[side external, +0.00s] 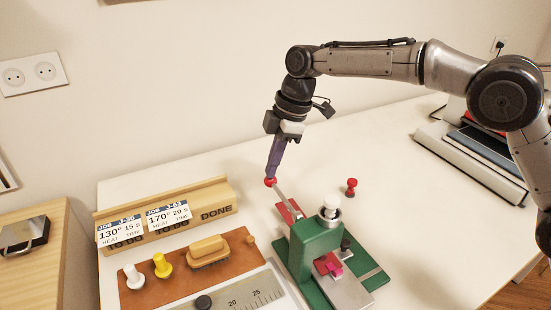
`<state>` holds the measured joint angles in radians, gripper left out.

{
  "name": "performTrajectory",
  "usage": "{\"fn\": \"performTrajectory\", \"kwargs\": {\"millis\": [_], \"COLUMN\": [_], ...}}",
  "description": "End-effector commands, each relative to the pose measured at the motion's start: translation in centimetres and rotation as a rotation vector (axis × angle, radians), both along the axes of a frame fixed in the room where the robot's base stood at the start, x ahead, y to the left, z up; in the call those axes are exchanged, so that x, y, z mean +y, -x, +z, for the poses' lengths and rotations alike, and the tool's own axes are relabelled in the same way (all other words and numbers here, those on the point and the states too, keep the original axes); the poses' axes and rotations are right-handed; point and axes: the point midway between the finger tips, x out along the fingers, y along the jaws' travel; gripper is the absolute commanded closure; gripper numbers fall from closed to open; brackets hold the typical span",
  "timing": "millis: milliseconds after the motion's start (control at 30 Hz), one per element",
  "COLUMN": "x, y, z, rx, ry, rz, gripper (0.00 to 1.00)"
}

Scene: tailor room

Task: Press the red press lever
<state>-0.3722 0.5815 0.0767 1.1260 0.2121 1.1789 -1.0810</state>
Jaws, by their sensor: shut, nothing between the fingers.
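The press is a green body (309,250) with a metal lever arm (286,202) rising up and to the left from it. The lever ends in a red knob (270,182). My gripper (271,177) is shut and points down, its fingertips at the top of the red knob. They appear to touch the knob, but the exact contact is too small to tell. The press also has a white-topped part (331,205) on its upper side and a pink-red piece (329,265) over a metal plate (347,288).
A wooden rack (196,213) with job cards stands at the left. In front of it, a brown mat (215,276) holds a brush (208,250) and white and yellow pegs. A small red peg (351,187) stands behind the press.

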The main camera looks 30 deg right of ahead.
Motion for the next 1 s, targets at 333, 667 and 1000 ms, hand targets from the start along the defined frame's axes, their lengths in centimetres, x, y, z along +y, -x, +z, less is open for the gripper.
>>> {"fn": "performTrajectory", "kwargs": {"millis": [333, 667, 1000], "x": [0.0, 0.7, -1.3], "y": [0.0, 1.9, 1.0], "z": [-0.3, 3.9, 10.8], "rx": [0.004, -0.005, -0.006], "ry": [0.002, -0.002, -0.001], "rz": [0.000, 0.002, -0.001], "gripper": [1.00, 1.00, 1.00]}}
